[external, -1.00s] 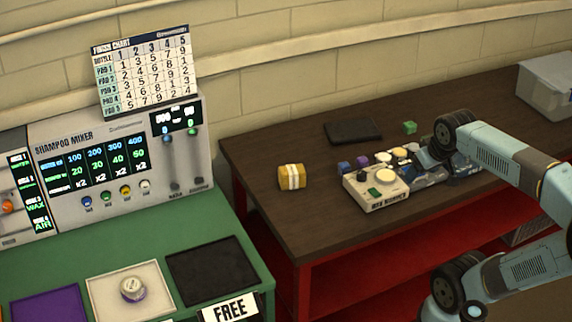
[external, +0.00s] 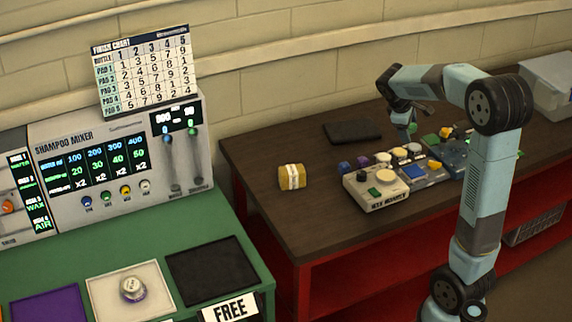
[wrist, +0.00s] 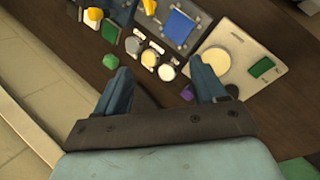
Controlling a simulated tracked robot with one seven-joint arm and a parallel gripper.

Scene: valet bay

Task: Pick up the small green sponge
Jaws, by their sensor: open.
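The small green sponge (wrist: 109,31) lies on the dark wooden table, above and a little left of my left finger in the wrist view. In the external view a bit of green (external: 412,127) shows right by my gripper, which partly covers it. My gripper (wrist: 163,76) is open and empty, pointing down over the table. In the external view my gripper (external: 404,128) hangs low near the back of the table. I cannot tell the exact gap between its fingers and the sponge.
White knobs (wrist: 167,72) and a purple block (wrist: 187,92) lie close to my fingers. A cream control box (external: 376,189) and a blue-topped tray (external: 421,175) stand in front. A dark flat slab (external: 352,131) and a yellow banded block (external: 291,176) lie left.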

